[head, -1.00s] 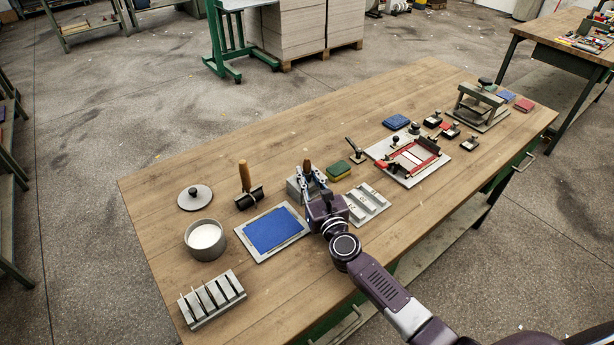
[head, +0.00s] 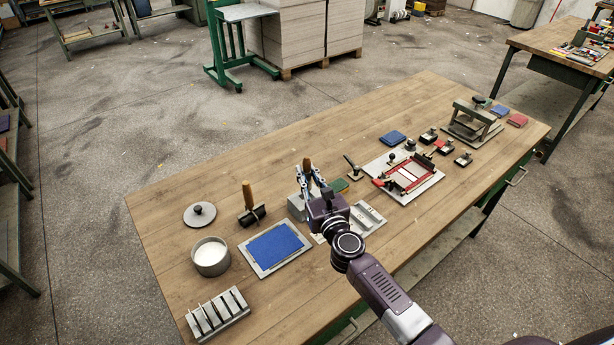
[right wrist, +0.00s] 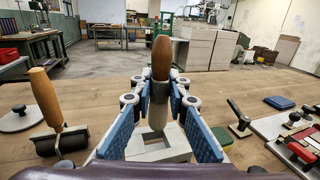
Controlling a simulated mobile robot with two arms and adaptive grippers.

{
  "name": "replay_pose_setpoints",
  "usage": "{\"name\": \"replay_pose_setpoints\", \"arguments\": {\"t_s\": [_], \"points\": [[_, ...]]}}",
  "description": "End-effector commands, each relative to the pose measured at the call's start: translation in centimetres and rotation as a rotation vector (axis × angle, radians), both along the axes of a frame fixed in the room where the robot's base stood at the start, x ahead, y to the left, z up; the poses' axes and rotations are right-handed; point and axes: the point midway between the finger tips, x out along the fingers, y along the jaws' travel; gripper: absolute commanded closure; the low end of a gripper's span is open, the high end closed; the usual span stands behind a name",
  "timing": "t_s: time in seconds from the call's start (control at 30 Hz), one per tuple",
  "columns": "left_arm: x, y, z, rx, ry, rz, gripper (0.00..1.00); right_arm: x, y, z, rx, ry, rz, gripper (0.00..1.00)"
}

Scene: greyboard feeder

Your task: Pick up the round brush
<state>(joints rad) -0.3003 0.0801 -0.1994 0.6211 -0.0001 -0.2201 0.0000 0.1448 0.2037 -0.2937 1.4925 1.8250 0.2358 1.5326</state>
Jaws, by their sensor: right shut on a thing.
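The round brush has a brown wooden handle (right wrist: 162,58) and a pale lower part (right wrist: 158,112). My right gripper (head: 308,177) is shut on it; in the right wrist view the blue-padded fingers (right wrist: 160,95) close on it from both sides. The brush is upright over a grey block holder (head: 295,207) with a square opening, which also shows in the right wrist view (right wrist: 180,152). I cannot tell whether the brush's lower end is clear of the opening. My left gripper is not in view.
A wooden-handled roller (head: 250,207) stands left of the holder, near a blue pad on a tray (head: 247,263), a white-filled pot (head: 211,262) and a slotted rack (head: 240,300). A green sponge (head: 340,186) and grey ridged plate (head: 374,222) lie right. The table's back left is clear.

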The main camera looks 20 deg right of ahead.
Motion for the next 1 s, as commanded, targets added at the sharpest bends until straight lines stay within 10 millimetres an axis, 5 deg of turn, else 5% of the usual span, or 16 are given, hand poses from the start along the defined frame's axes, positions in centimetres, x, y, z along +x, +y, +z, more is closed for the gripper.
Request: {"name": "replay_pose_setpoints", "arguments": {"t_s": [0.03, 0.4, 0.63, 1.0], "points": [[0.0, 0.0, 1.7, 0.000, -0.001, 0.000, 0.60, 0.0, 0.0, 2.0, 0.001, -0.002, 0.000, 1.00], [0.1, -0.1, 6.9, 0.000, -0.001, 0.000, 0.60, 0.0, 0.0, 9.8, -0.002, -0.003, 0.001, 1.00], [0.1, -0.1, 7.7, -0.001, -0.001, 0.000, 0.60, 0.0, 0.0, 12.1, -0.002, -0.003, 0.001, 1.00], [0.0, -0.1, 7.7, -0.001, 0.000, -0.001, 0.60, 0.0, 0.0, 12.3, -0.001, -0.001, 0.000, 1.00]]}}
